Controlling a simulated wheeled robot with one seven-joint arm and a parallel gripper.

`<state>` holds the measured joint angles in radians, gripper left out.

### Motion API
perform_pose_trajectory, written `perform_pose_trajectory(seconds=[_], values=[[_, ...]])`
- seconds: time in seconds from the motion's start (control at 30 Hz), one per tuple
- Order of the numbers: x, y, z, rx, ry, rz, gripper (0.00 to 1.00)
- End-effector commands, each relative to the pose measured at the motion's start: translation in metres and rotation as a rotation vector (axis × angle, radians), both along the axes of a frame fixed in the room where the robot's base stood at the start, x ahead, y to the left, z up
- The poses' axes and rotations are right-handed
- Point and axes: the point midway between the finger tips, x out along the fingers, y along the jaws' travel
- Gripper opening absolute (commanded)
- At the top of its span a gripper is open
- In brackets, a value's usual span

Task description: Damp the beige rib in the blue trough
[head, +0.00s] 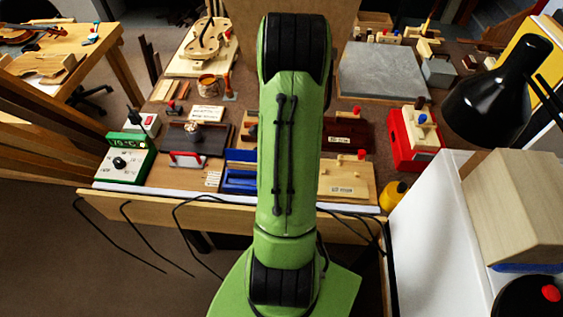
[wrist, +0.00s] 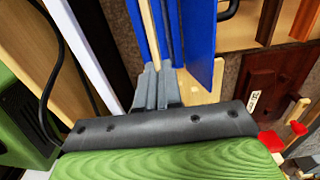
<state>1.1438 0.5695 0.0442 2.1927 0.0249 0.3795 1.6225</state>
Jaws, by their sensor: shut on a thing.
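The blue trough (head: 238,183) sits near the front edge of the bench, partly hidden by my green arm in the head view. In the wrist view its blue walls (wrist: 200,40) run up from the fingers. The beige rib (wrist: 149,30) is a thin strip standing on edge between these walls. My gripper (wrist: 156,85) is shut on the near end of the rib, its grey fingers close together at the trough's near end. How deep the rib sits is hard to tell. The gripper is hidden behind my arm in the head view.
A dark red box (head: 350,132), a grey slab (head: 383,70) and a red holder (head: 414,140) are to the right. A black lamp (head: 500,95) overhangs the right side.

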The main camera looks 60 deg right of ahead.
Motion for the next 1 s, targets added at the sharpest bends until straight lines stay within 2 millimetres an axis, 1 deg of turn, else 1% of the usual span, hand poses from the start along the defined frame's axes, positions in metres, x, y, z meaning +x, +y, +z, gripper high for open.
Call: perform_pose_trajectory(seconds=[0.03,0.53,0.67,0.9,0.93,1.0], values=[[0.0,0.0,-0.01,0.001,0.0,0.001,0.0],[0.0,0.0,-0.068,0.0,0.0,0.003,0.0],[0.0,0.0,-0.075,0.0,0.001,0.003,0.0],[0.0,0.0,-0.074,0.0,0.0,0.003,0.0],[0.0,0.0,-0.074,0.0,0.0,0.003,0.08],[0.0,0.0,-0.074,0.0,0.0,0.003,0.19]])
